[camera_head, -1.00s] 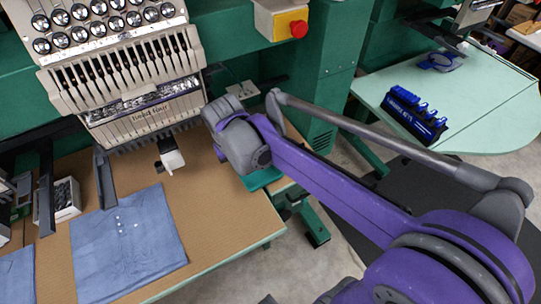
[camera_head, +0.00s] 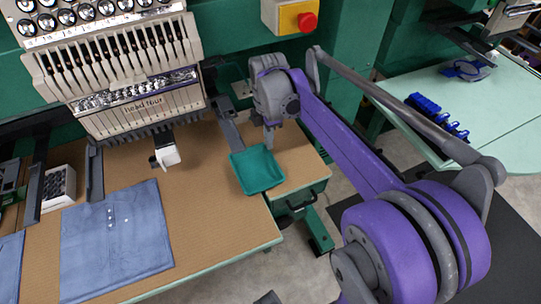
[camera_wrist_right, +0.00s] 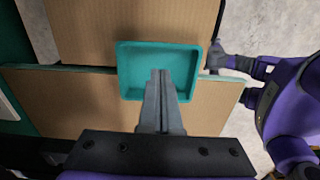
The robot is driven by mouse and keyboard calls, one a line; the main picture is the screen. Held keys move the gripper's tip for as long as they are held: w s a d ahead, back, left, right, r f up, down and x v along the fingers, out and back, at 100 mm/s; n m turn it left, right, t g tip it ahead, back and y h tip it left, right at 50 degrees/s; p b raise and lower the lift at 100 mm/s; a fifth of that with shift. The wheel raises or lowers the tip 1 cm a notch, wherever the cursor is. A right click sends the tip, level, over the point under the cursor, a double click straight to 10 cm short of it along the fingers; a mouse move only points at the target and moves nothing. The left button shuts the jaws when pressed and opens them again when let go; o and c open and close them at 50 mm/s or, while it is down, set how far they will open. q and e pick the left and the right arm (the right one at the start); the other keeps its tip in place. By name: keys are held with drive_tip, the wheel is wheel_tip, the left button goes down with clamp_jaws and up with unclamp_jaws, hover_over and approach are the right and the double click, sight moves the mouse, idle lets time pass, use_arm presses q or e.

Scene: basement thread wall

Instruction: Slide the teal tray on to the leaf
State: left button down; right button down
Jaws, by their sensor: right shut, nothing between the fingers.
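The teal tray (camera_head: 256,171) is a shallow square tray lying across the seam between the large brown tabletop (camera_head: 212,205) and a smaller brown board (camera_head: 303,160) on its right, which looks like the leaf. In the right wrist view the tray (camera_wrist_right: 130,62) also spans the seam, partly on each board. My right gripper (camera_head: 268,148) points down at the tray's far side. In the wrist view its shut, empty fingers (camera_wrist_right: 160,74) overlap the tray's inside; contact cannot be told. My left gripper is not in view.
The embroidery machine head (camera_head: 120,75) hangs over the tabletop. A folded blue shirt (camera_head: 115,240) lies at left. A grey bar (camera_head: 229,130) is just behind the tray. A dark handle (camera_head: 300,207) sticks out below the smaller board's front edge.

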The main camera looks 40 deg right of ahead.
sight(269, 167)
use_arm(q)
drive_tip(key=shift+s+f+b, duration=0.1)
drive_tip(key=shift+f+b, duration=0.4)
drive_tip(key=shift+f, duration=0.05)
use_arm(e)
wheel_tip(269, 167, down, 10)
drive_tip(key=shift+r, duration=0.15)
drive_tip(key=s+d, duration=0.1)
drive_tip(key=d, duration=0.2)
drive_tip(key=s+d, duration=0.1)
drive_tip(key=d, duration=0.3)
drive_tip(key=s+d, duration=0.1)
drive_tip(key=d, duration=0.2)
drive_tip(key=shift+d, duration=0.4)
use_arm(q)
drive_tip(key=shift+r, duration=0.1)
use_arm(e)
drive_tip(key=shift+r, duration=0.1)
